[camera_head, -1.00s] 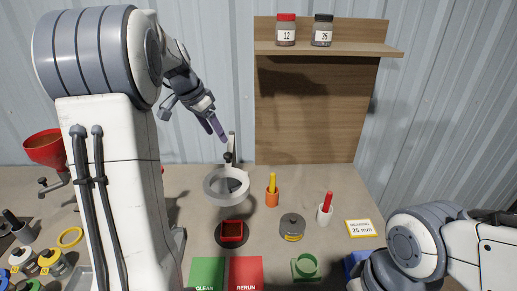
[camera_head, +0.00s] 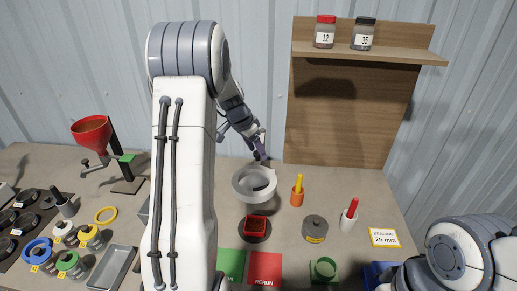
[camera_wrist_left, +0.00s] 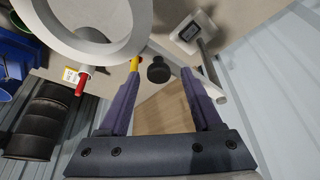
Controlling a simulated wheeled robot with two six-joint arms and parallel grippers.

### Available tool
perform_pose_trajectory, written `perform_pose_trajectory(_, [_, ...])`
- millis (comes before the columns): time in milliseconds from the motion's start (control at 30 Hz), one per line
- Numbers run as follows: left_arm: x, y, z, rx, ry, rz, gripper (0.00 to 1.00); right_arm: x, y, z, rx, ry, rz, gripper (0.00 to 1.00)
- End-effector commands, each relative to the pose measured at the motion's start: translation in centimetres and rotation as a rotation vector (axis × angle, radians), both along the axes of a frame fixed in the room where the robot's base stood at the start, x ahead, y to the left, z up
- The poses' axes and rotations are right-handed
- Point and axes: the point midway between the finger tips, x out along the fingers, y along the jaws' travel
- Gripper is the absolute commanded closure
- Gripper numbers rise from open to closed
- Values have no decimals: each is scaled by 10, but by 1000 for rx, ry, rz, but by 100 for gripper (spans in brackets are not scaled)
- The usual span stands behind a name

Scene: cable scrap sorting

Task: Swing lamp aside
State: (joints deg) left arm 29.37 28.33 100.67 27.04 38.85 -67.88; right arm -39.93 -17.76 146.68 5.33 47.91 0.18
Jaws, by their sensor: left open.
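The lamp is a pale ring head (camera_head: 254,184) above the bench, over a small red square tray (camera_head: 256,225). In the left wrist view the ring (camera_wrist_left: 95,50) fills the upper left, with a black knob (camera_wrist_left: 158,70) and a grey post on a plate (camera_wrist_left: 193,32) beside it. My left gripper (camera_head: 261,152) is open just behind and above the ring. In the left wrist view its fingers (camera_wrist_left: 161,77) appear either side of the knob; I cannot tell if they touch it. My right arm shows at lower right; its gripper is out of view.
A shelf board (camera_head: 345,110) with two jars stands behind. An orange holder (camera_head: 297,197), a grey weight (camera_head: 314,228) and a white holder (camera_head: 347,221) stand right of the lamp. A red funnel stand (camera_head: 92,135) is at left. Green and red mats lie in front.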

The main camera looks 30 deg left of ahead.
Motion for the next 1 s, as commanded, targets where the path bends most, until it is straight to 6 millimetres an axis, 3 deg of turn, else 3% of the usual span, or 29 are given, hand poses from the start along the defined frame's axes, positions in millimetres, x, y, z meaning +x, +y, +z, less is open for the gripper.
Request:
perform_pose_trajectory(133, [0,0,0,0,0,-1,38,0,0,0,0,0,0,100])
perform_pose_trajectory(300, [0,-1,0,0,0,-1,100,0,0,0,0,0,0,100])
perform_pose_trajectory(1000, [2,0,1,3,-4,0,100,0,0,0,0,0,0,100])
